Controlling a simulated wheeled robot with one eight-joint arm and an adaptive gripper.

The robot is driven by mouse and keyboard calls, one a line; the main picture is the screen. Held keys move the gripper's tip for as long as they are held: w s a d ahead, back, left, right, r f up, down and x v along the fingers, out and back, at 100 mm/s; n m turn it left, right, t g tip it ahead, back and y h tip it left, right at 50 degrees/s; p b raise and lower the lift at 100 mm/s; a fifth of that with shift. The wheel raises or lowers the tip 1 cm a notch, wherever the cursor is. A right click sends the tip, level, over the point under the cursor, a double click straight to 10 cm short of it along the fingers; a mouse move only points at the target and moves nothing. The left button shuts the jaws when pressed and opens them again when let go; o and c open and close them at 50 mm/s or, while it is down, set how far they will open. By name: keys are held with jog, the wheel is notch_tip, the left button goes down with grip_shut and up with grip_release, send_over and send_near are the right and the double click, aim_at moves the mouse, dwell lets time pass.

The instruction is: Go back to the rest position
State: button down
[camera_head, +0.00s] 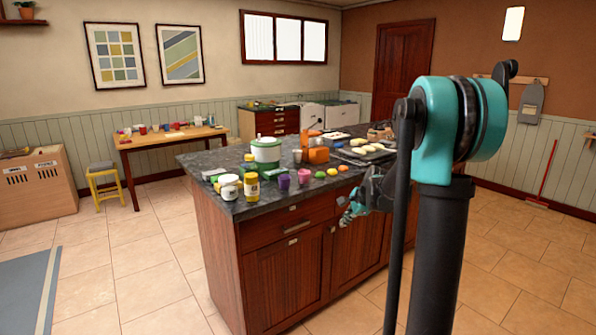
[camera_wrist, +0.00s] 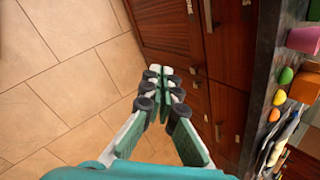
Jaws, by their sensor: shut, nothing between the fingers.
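My gripper (camera_wrist: 161,74) is shut and empty in the wrist view, its fingertips together. It hangs beside the wooden island cabinet (camera_wrist: 219,62), over the tile floor. In the head view my gripper (camera_head: 350,208) shows small beside the island's right front, partly hidden by my arm. My teal and black arm stands upright at the right of the head view.
The island's dark countertop (camera_head: 222,205) holds a green and white pot (camera_head: 265,152), jars, cups and small fruit-like items. A wooden table (camera_head: 165,138) and yellow stool (camera_head: 104,180) stand at the back left.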

jog(key=s+f+n+h, duration=0.1)
jog(key=s+f+n, duration=0.3)
jog(key=s, duration=1.3)
jog(key=s+d+f+n+g+h, duration=0.1)
jog(key=s+f+n, duration=0.3)
jog(key=s+n, duration=0.8)
jog(key=s+h, duration=0.1)
jog(key=s, duration=0.4)
jog(key=shift+s+d+n, duration=0.15)
jog(key=shift+s+n, duration=0.05)
jog(key=shift+n, duration=0.2)
jog(key=shift+f, duration=0.1)
